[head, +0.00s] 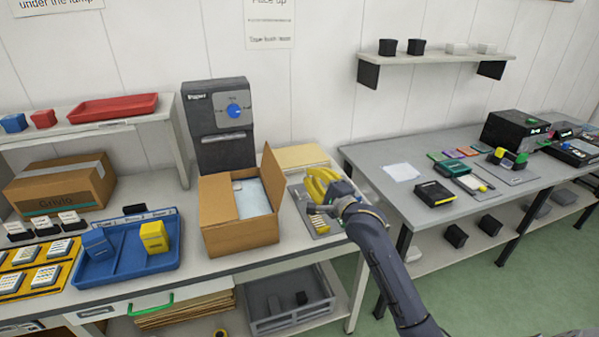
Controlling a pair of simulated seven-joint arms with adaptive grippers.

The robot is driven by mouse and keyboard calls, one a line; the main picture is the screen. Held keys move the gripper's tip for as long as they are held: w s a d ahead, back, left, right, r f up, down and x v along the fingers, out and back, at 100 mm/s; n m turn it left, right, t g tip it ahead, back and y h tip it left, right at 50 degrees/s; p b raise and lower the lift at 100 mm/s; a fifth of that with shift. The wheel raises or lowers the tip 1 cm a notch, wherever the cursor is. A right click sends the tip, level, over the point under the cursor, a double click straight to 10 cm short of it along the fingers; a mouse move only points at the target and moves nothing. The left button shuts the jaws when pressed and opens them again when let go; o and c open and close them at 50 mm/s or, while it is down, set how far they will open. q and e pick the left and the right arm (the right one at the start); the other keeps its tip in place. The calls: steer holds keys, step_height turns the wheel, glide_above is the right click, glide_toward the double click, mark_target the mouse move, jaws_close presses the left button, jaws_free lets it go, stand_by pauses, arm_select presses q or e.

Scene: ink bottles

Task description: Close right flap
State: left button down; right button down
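An open cardboard box (240,237) stands on the left workbench, near its right end. Its right flap (271,178) stands up, roughly upright. On the left side of the opening a brown panel (216,200) lies about level with the rim. Pale, whitish contents (252,198) show in the opening beside it. My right gripper (313,207) is to the right of the box, apart from the flap, over a grey tray with yellow items. Its fingers are small and dark here, so I cannot tell whether they are open. My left gripper is not in view.
Yellow curved items (318,183) lie close by my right gripper. A dark grey machine with a blue dial (234,110) stands behind the box. A blue tray (117,270) with blue and yellow boxes is to its left. A gap separates the right table (400,212).

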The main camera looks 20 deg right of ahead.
mark_target(272, 173)
steer(key=w+a+r, duration=0.1)
steer(key=w+a, duration=0.4)
steer(key=w, duration=0.4)
steer(key=shift+r, duration=0.25)
steer(key=shift+s+a, duration=0.1)
steer(key=shift+a, duration=0.05)
steer(key=shift+a, duration=0.1)
steer(key=shift+a+r+n, duration=0.2)
steer(key=shift+n, duration=0.2)
steer(key=shift+a+r, duration=0.1)
